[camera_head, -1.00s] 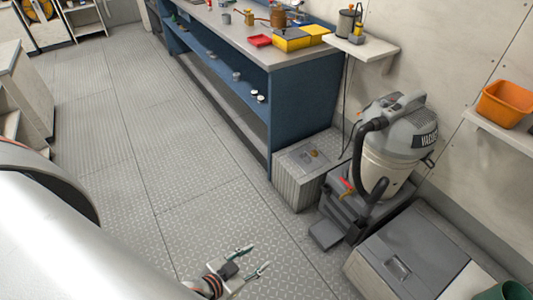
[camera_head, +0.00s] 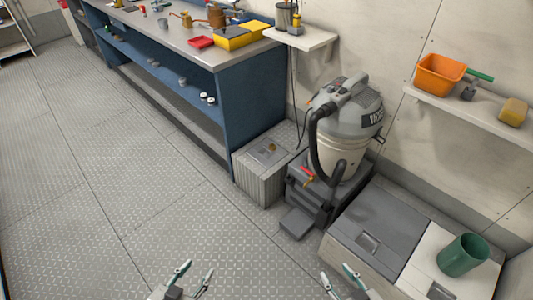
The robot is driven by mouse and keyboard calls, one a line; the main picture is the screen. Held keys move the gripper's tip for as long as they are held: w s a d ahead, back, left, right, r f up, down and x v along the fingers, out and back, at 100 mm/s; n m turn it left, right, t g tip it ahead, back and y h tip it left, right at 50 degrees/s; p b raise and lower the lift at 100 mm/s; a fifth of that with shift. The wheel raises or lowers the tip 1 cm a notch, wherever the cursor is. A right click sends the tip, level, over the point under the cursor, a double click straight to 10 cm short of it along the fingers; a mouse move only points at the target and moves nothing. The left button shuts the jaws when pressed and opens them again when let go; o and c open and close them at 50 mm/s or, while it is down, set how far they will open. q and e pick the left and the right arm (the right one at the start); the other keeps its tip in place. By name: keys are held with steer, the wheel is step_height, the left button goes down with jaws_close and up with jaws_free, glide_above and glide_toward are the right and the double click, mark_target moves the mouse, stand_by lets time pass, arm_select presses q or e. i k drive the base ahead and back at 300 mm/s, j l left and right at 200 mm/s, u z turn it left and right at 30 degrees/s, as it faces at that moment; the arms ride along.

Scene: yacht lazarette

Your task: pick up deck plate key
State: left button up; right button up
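I cannot make out a deck plate key for certain. A small brass-coloured piece (camera_head: 272,148) lies on top of the low ribbed grey box (camera_head: 258,180), too small to identify. A red-handled item (camera_head: 307,174) shows at the dark base of the vacuum. My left gripper (camera_head: 196,272) is at the bottom edge, fingers apart and empty, over the floor. My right gripper (camera_head: 338,276) is also at the bottom edge, fingers apart and empty, in front of the grey-lidded locker (camera_head: 378,225). Neither gripper touches anything.
A grey shop vacuum (camera_head: 345,125) stands between the box and the locker. A green cup (camera_head: 462,255) is on the locker's light part. A blue workbench (camera_head: 250,95) holds tools and bins. An orange bin (camera_head: 440,75) sits on a wall shelf. The floor at left is clear.

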mark_target(479, 76)
steer(key=z, duration=2)
steer(key=j+z, duration=0.85)
steer(key=z, duration=0.15)
steer(key=k+j+z, duration=0.15)
steer(key=j, duration=0.15)
steer(key=k+j+z, duration=0.1)
steer(key=j, duration=0.2)
steer(key=k+j+z, duration=0.15)
steer(key=j, duration=0.15)
